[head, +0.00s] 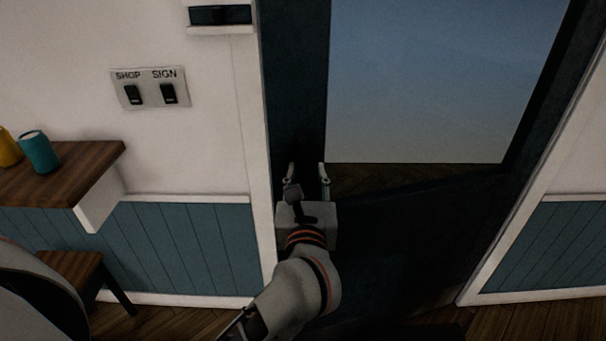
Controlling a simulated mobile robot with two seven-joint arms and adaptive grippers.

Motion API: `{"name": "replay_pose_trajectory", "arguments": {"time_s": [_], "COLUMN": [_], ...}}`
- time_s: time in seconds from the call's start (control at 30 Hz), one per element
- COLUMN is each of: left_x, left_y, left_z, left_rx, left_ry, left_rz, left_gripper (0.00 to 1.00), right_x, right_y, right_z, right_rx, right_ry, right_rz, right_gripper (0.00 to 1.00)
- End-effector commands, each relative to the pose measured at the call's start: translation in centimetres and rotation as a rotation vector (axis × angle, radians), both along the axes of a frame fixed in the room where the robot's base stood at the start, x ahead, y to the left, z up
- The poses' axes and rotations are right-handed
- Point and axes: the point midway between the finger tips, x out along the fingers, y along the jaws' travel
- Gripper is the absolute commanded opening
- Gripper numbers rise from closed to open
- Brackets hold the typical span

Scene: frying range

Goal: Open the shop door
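The shop door (400,235) is dark blue with a large glass pane (420,80), inside a white frame. The pane's lower edge looks slanted; I cannot tell for sure whether the door is ajar. My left gripper (307,172) is in front of the door's left stile, near the left jamb. Its two fingers are apart, pointing at the dark surface. I see no handle; it may be hidden by the gripper or lost in the dark. I cannot tell whether the fingers touch the door. My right gripper is not in view.
Left of the door is a switch plate (150,88) marked SHOP and SIGN, below a small dark wall box (220,16). A wooden shelf (85,165) holds a teal cup (39,152) and a yellow cup (8,148). A wooden stool (75,268) stands below.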

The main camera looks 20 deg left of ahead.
Motion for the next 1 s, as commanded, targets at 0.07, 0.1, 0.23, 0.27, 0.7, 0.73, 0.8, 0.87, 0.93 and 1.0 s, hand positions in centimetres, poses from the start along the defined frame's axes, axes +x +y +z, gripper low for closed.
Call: {"name": "replay_pose_trajectory", "arguments": {"time_s": [0.07,0.1,0.23,0.27,0.7,0.73,0.8,0.87,0.93,1.0], "left_x": [0.0,0.0,0.0,0.0,-4.2,-4.6,-5.5,-6.0,-6.5,-6.8], "left_y": [0.0,0.0,0.1,0.1,-1.8,-2.0,-2.4,-2.6,-2.8,-2.9], "left_z": [0.0,0.0,0.0,0.0,-0.1,-0.1,-0.1,-0.1,0.0,0.0], "left_rx": [0.001,0.001,0.001,0.001,-0.002,-0.002,0.000,0.001,0.001,0.000], "left_ry": [0.000,0.000,-0.001,-0.001,0.004,0.002,0.003,0.001,0.001,0.000], "left_rz": [-0.001,0.000,0.002,0.002,0.000,0.000,0.000,0.000,0.000,0.000], "left_gripper": [0.29,0.29,0.29,0.29,0.29,0.29,0.29,0.29,0.29,0.29], "right_x": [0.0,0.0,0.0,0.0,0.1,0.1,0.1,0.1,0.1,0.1], "right_y": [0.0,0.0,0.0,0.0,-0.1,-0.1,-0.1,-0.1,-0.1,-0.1], "right_z": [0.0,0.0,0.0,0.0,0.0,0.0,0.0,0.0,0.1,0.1], "right_rx": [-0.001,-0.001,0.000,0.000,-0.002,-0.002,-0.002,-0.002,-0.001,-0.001], "right_ry": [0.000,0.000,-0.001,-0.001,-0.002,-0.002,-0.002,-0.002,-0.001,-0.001], "right_rz": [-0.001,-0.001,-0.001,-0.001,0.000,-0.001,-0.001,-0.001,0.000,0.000], "right_gripper": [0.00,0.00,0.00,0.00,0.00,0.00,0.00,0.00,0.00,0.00]}}
